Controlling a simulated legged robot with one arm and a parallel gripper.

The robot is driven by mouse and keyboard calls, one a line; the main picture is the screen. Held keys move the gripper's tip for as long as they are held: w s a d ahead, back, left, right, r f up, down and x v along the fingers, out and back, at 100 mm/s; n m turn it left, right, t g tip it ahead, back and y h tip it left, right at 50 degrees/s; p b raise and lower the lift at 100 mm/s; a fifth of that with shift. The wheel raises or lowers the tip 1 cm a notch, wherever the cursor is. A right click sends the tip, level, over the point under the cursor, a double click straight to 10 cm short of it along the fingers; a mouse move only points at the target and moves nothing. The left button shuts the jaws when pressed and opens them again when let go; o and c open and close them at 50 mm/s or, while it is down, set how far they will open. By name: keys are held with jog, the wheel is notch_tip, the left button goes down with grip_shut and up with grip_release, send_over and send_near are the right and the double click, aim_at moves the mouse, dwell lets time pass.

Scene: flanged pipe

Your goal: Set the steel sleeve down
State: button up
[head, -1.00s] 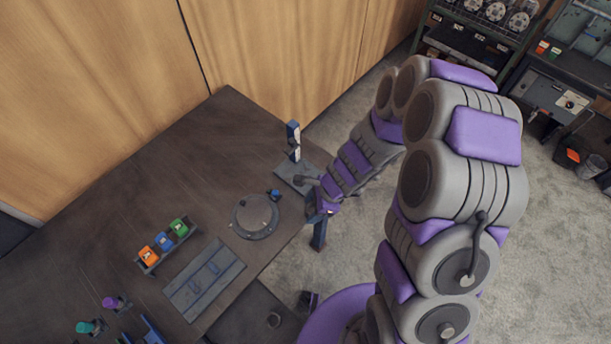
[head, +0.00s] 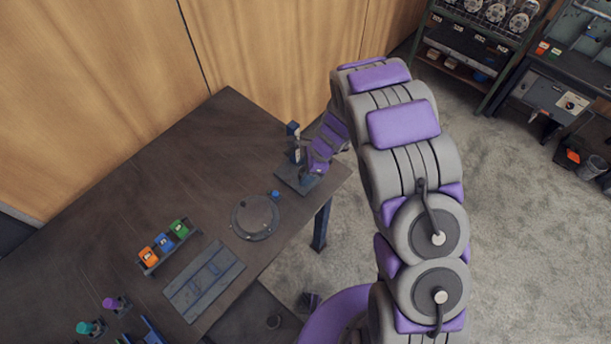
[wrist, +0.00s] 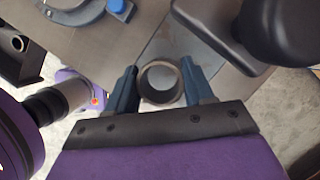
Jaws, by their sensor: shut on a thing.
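The steel sleeve (wrist: 146,81) is a short dark grey ring in the wrist view, with its open bore facing the camera. My gripper (wrist: 160,83) has one blue finger on each side of it and is shut on it. A flat grey plate (wrist: 178,50) lies behind the sleeve in the wrist view. In the head view my gripper (head: 306,176) is at the stand with the blue-topped post (head: 293,142), over its grey base plate (head: 288,180). The sleeve is too small or hidden to make out there. I cannot tell whether it touches the plate.
A round flanged disc (head: 256,218) with a blue knob (head: 275,194) is on the table left of the stand. A rack of orange, blue and green blocks (head: 165,243) and a grey slotted plate (head: 204,281) lie farther left. The table's far middle (head: 200,160) is clear.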

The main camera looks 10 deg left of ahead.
notch_tip(320, 180, down, 3)
jog(key=shift+s+a+f, duration=0.1)
jog(key=shift+a, duration=0.05)
jog(key=shift+a+f, duration=0.1)
jog(key=shift+c, duration=0.5)
jog(key=o, duration=1.3)
jog(key=shift+d+r, duration=0.25)
jog(key=shift+r, duration=0.35)
jog(key=p+v, duration=0.1)
jog(key=v, duration=1)
